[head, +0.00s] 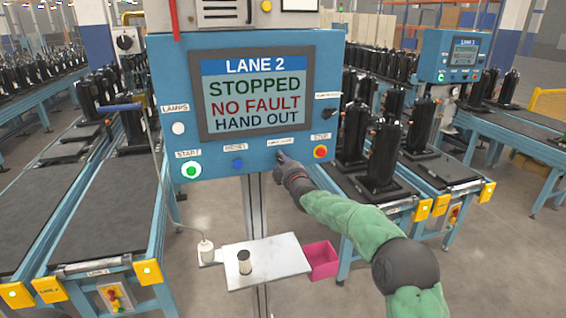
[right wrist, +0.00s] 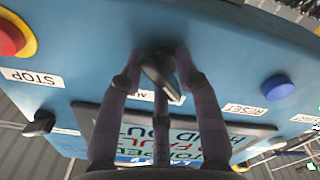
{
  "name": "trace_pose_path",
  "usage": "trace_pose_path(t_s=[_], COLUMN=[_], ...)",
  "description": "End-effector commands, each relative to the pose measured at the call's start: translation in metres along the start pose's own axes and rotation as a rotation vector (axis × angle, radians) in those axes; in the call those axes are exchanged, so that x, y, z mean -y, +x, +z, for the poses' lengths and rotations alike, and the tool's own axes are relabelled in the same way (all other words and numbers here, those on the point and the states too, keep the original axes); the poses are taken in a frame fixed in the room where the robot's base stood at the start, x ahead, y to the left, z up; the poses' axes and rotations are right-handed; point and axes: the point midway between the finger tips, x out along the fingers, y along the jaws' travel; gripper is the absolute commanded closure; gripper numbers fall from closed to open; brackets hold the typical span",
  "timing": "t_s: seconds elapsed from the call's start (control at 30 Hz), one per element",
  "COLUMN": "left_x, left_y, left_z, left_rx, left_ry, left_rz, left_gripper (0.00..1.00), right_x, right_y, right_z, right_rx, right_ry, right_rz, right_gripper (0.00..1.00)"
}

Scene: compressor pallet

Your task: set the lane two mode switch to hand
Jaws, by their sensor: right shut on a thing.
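The blue lane 2 control panel (head: 250,145) faces me, with a screen (head: 255,92) reading "LANE 2", "STOPPED", "NO FAULT" and "HAND OUT". My right gripper (head: 283,160) is at the panel's lower edge, between the blue reset button and the red stop button. In the right wrist view my right gripper (right wrist: 160,58) has its fingers shut around a black switch knob (right wrist: 156,74). The knob's handle slants in the picture. A finger partly covers the label by it, so I cannot read its setting. In the head view the gripper hides the knob. My left gripper is not in view.
Close beside the gripper are the stop button (head: 320,152) and the reset button (head: 237,164). A second black switch (head: 329,111) is on the panel's right side. The green start button (head: 190,170) is lit. A small shelf (head: 268,262) and a pink bin (head: 321,260) are below.

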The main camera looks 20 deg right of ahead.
Motion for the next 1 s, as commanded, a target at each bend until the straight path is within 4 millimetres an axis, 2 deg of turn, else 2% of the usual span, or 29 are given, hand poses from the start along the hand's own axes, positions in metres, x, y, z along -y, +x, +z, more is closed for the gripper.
trace_pose_path(t_s=[0.03, 0.37, 0.4, 0.43, 1.0], left_x=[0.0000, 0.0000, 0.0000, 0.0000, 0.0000], left_y=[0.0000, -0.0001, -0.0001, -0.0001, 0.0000], left_z=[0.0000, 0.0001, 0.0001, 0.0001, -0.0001], left_rx=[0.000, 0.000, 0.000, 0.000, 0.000], left_ry=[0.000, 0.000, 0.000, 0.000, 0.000], left_rz=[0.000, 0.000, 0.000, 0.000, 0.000], left_gripper=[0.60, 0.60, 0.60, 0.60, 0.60], right_x=[-0.0069, -0.0086, -0.0088, -0.0089, -0.0038], right_y=[-0.0002, -0.0003, -0.0003, -0.0003, -0.0015], right_z=[-0.0008, -0.0020, -0.0022, -0.0023, -0.0015], right_rx=[-0.002, -0.004, -0.005, -0.005, -0.003], right_ry=[-0.004, -0.008, -0.008, -0.008, -0.006], right_rz=[0.012, 0.015, 0.015, 0.015, 0.006], right_gripper=[0.99, 0.99, 0.64, 0.55, 0.55])
